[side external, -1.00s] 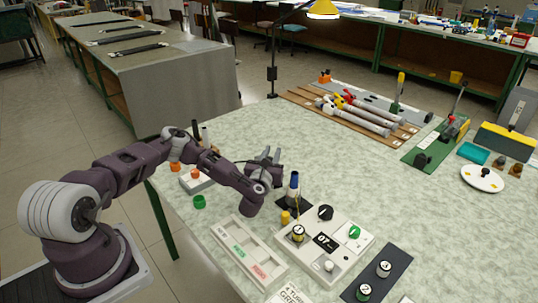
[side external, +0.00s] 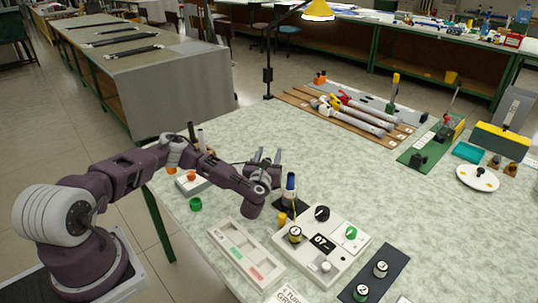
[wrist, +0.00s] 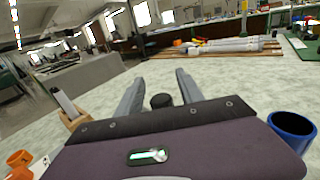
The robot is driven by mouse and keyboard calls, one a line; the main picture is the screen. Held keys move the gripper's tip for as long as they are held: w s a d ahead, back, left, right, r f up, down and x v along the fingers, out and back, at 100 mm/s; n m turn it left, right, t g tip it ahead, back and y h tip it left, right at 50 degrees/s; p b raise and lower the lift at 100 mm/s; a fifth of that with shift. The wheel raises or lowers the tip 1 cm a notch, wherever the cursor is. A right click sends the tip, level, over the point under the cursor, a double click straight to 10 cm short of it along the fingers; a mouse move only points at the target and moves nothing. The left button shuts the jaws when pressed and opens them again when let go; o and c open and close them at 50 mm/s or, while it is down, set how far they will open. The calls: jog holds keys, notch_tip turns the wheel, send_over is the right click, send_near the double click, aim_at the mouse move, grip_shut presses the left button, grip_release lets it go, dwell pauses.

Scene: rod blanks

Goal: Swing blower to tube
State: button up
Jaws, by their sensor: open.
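My gripper (side external: 265,157) is open and empty, raised above the near part of the table. Its two fingers also show in the wrist view (wrist: 158,82), pointing away across the table, with a black knob-like shape between them. Several grey tubes (side external: 350,115) lie on wooden racks at the back, well beyond my gripper, with red, yellow and white parts at their left ends. I cannot tell for sure which thing is the blower.
A control box (side external: 322,243) with knobs and a labelled tray (side external: 216,236) lie in front of my gripper. A green fixture (side external: 420,157) and a white disc (side external: 477,178) are at right. A lamp (side external: 318,10) hangs at the back. The table's middle is clear.

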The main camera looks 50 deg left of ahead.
jog(key=v, duration=0.6)
jog(key=shift+s+d+f, duration=0.1)
jog(key=shift+s+f, duration=0.05)
jog(key=shift+f, duration=0.1)
jog(key=shift+s+d+r, duration=0.2)
jog(key=shift+s+r, duration=0.05)
jog(key=shift+s, duration=0.05)
